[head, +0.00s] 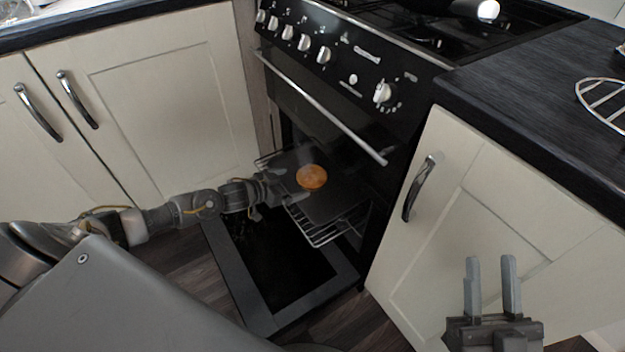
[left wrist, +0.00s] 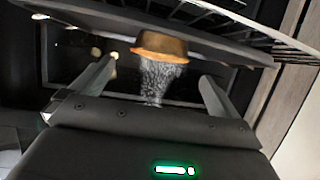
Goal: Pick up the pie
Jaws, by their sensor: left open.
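The pie (head: 312,177) is small, round and golden brown. It sits on a dark baking tray (head: 325,207) on the wire rack pulled part way out of the oven. My left gripper (head: 287,186) is at the left edge of the tray, just left of the pie. In the left wrist view the pie (left wrist: 160,46) is beyond and between the two open fingers of the left gripper (left wrist: 155,88), with nothing held. My right gripper (head: 492,273) is at the lower right, its fingers pointing up, apart and empty.
The oven door (head: 280,262) hangs open below the rack (head: 330,228). A cream cabinet (head: 440,210) stands to the right, and other cream cabinets (head: 160,90) to the left. A bar handle (head: 320,107) crosses the oven front above the opening.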

